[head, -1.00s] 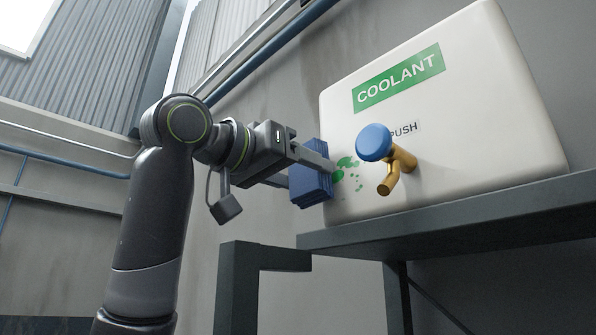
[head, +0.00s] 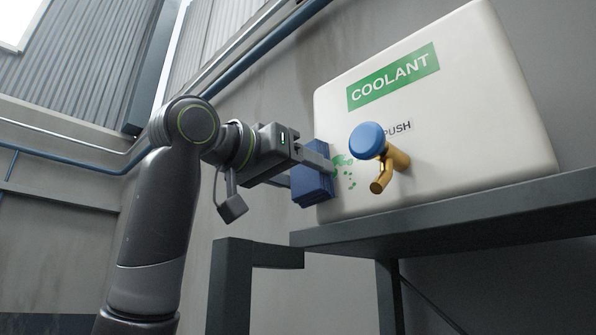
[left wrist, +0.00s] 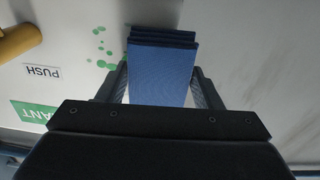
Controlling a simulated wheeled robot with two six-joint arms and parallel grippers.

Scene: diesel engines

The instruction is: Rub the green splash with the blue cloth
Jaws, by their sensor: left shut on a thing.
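The blue cloth (head: 311,187) is a folded pad gripped between the fingers of my left gripper (head: 307,167). It also shows in the left wrist view (left wrist: 162,72), squeezed between the two dark fingers. The green splash (head: 343,164) is a group of green spots on the front of the white coolant tank (head: 465,130), near its left edge. In the left wrist view the splash (left wrist: 101,46) lies just left of the cloth. The cloth is at the tank's left edge, beside the splash and partly in front of it; whether it touches the tank I cannot tell.
A brass tap (head: 392,164) with a blue push button (head: 367,140) sticks out of the tank right of the splash. The tank stands on a dark shelf (head: 470,218). A dark post (head: 232,285) stands below left.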

